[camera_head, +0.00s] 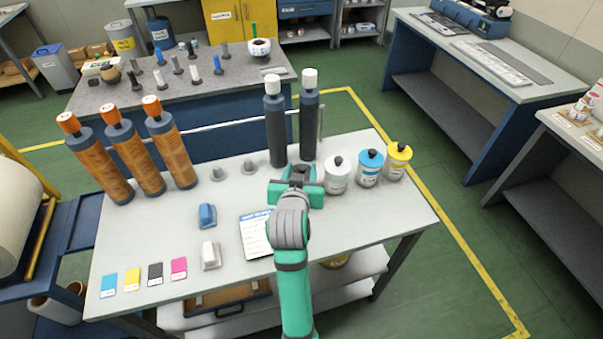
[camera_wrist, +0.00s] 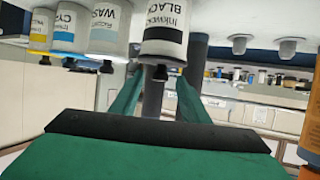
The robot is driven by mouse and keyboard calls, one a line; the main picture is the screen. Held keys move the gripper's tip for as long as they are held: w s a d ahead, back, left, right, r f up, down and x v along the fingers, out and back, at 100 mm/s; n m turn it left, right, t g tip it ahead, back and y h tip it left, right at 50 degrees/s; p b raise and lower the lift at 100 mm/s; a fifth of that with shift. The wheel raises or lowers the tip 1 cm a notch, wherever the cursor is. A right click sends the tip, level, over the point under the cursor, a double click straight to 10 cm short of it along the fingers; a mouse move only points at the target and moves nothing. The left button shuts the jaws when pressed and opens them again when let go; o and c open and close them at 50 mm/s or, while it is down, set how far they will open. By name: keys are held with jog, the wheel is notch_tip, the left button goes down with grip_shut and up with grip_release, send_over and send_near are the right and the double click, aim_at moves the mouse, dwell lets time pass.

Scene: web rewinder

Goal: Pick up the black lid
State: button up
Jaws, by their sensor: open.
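The black lid (camera_wrist: 160,73) is a small dark knob on the white jar labelled BLACK (camera_wrist: 165,30), seen upside down in the wrist view. My gripper (camera_wrist: 161,80) is open, with one green finger on each side of the lid in that picture. I cannot tell whether the lid is fully between the fingertips or just beyond them. In the head view my gripper (camera_head: 299,172) is over the table's far middle, left of the white-topped jar (camera_head: 337,175), and hides the BLACK jar and its lid.
A cyan jar (camera_head: 369,168) and a yellow jar (camera_head: 398,161) stand to the right, both with dark knobs. Two tall dark rollers (camera_head: 275,125) stand close behind my gripper. Several orange rollers (camera_head: 120,155) stand on the left. The table (camera_head: 370,235) is clear at front right.

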jog(key=shift+x, duration=1.35)
jog(key=shift+c, duration=0.7)
grip_shut()
jog(key=shift+r, duration=0.1)
